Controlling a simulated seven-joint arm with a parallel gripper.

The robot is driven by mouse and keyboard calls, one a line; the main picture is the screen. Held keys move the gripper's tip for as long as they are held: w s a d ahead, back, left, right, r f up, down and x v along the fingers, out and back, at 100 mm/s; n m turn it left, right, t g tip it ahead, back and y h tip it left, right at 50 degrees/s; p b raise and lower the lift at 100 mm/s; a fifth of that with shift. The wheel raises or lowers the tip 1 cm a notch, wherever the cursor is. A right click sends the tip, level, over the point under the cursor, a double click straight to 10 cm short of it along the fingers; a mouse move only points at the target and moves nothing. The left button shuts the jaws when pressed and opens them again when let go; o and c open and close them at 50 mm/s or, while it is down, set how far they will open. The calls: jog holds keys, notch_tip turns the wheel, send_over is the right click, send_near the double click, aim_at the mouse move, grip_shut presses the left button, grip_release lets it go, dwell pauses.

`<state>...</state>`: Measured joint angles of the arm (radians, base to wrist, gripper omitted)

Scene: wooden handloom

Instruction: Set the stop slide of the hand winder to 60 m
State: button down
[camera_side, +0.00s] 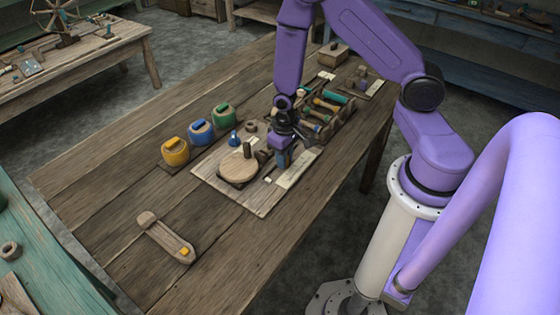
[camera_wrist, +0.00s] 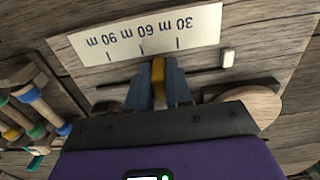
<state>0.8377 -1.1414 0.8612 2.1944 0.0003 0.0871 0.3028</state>
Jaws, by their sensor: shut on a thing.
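The hand winder's board (camera_side: 225,192) lies on the wooden table, with a round wooden disc (camera_side: 238,168) on it. In the wrist view, its pale scale (camera_wrist: 205,22) reads 30 m, 60 m and 90 m, upside down. A dark slot (camera_wrist: 205,72) runs alongside the scale. My gripper (camera_wrist: 158,88) is shut on the orange-brown stop slide (camera_wrist: 158,68) in this slot. The slide stands between the 60 m and 30 m marks, seemingly a little closer to 60 m. Its lower part is hidden by the fingers. In the side view, my gripper (camera_side: 284,160) covers the slide.
A small white block (camera_wrist: 228,58) sits by the slot's 30 m end. A rack of bobbins (camera_side: 325,107) is close behind my gripper. A wooden tool (camera_side: 165,240) lies at the front.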

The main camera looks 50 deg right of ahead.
jog(key=shift+d, duration=0.8)
jog(key=c, duration=1.1)
grip_release()
notch_tip(320, 180, up, 18)
jog(key=shift+f, duration=0.25)
